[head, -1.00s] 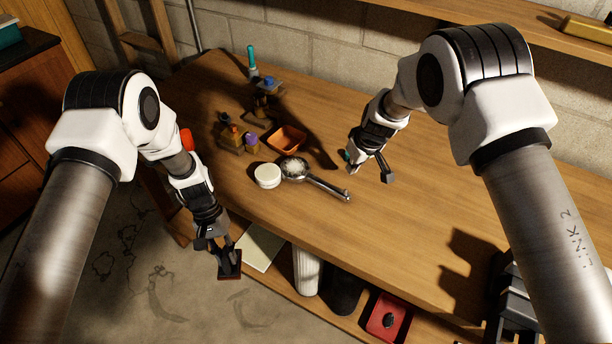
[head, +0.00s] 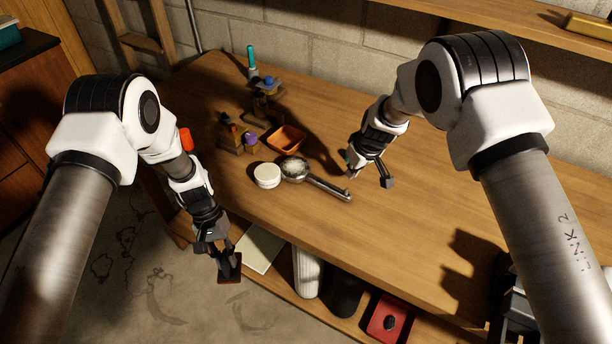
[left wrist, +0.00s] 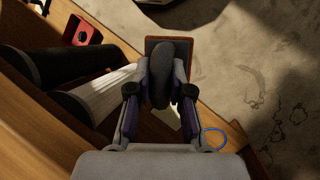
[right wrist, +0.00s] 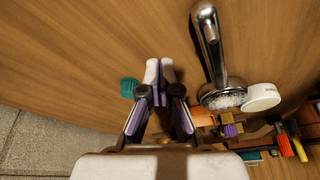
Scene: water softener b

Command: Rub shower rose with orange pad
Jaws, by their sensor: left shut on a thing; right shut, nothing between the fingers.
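The shower rose (head: 294,168) lies on the workbench, its chrome handle pointing to the lower right. In the right wrist view the shower rose (right wrist: 222,96) is right of the fingers. My left gripper (head: 226,254) is shut on the dark grip of the pad (head: 230,268), whose base looks reddish-orange. It holds the pad out past the bench's front edge, above the floor. The pad (left wrist: 158,45) also shows between the fingers in the left wrist view. My right gripper (right wrist: 160,68) is shut and empty, above the bench, right of the shower rose and apart from it.
A white round tub (head: 267,176) stands close to the shower rose's left. Behind are an orange tray (head: 287,138) and a wooden holder (head: 232,142) with several items. A small teal object (right wrist: 129,88) lies near my right fingers. The bench's right part is clear.

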